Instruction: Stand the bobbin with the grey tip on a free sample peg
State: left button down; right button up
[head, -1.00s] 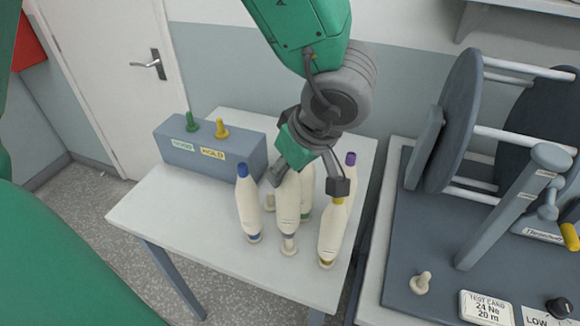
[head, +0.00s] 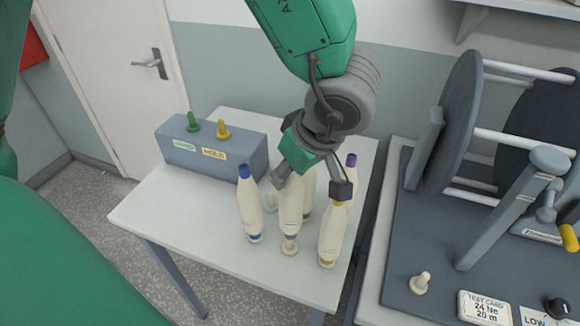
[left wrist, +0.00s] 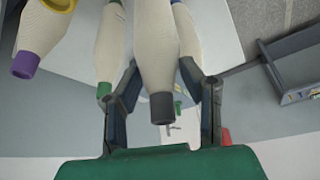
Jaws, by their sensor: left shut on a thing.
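The grey-tipped bobbin (left wrist: 160,70) is cream, and its dark grey tip (left wrist: 162,108) shows between the fingers in the left wrist view. My left gripper (head: 310,182) is shut on this bobbin (head: 290,205), which is upright in the head view. The gripper covers its top there. A short cream peg (head: 289,246) shows right under its lower end; I cannot tell whether they touch. A bare cream peg (head: 271,201) stands behind it on the white table. Another bare cream peg (head: 421,283) stands on the grey machine base at right. My right gripper is not in view.
Close around are a blue-tipped bobbin (head: 249,208), a yellow-banded bobbin (head: 333,232), a purple-tipped one (head: 351,162) and a green-banded one, partly hidden. A grey-blue box (head: 245,165) with green and yellow pegs stands at the back left. The front left table is clear.

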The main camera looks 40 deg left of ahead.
pick_arm(q)
jog(key=shift+d, duration=0.1)
jog(key=shift+f, duration=0.2)
jog(key=shift+f+b, duration=0.4)
jog(key=shift+f, duration=0.35)
jog(key=shift+r, duration=0.2)
jog(key=shift+r+p, duration=0.9)
jog(key=shift+p, duration=0.15)
jog(key=shift+a, duration=0.25)
jog(key=shift+f, duration=0.2)
dwell(0.3)
